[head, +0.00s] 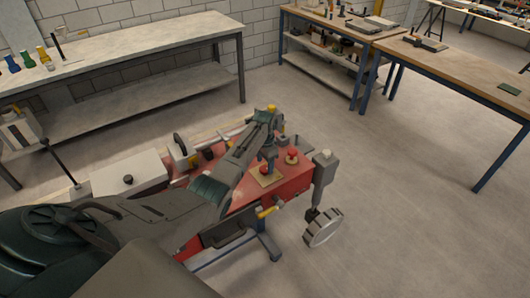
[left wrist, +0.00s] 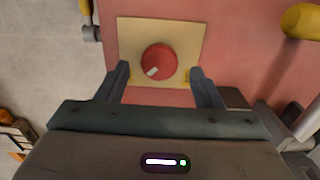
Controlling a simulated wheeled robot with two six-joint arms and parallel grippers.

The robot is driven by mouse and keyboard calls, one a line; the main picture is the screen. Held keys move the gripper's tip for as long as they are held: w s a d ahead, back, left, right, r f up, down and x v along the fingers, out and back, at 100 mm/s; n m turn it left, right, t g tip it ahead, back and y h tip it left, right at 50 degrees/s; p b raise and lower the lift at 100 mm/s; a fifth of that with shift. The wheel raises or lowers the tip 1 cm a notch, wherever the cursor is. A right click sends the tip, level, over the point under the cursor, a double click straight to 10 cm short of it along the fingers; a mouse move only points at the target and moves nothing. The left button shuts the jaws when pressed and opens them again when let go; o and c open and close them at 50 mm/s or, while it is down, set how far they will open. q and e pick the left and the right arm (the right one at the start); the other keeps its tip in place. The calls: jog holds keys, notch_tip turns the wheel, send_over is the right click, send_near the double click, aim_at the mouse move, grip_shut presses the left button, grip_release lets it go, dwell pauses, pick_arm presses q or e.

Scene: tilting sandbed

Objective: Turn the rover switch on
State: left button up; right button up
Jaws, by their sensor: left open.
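The rover switch is a round red knob (left wrist: 158,62) with a white mark pointing to the lower left, on a square cream plate (left wrist: 190,35) in the left wrist view. The plate also shows in the head view (head: 266,181), on the red rover top (head: 240,195); there my gripper largely hides the knob. My left gripper (left wrist: 159,75) is open, with one finger on each side of the knob in the wrist view. Whether the fingers touch it I cannot tell. The left gripper also shows above the plate in the head view (head: 268,162). My right gripper is not in view.
A second red knob (head: 292,154) sits close behind the plate. A grey upright (head: 323,170) with a wheel (head: 323,228) stands at the rover's right. A yellow part (left wrist: 303,20) lies to the right in the wrist view. Workbenches (head: 130,45) stand behind; the right floor is clear.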

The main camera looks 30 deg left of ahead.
aim_at(265, 168)
pick_arm(q)
notch_tip(265, 168, up, 9)
jog(key=b, duration=0.2)
jog(key=shift+f, duration=0.2)
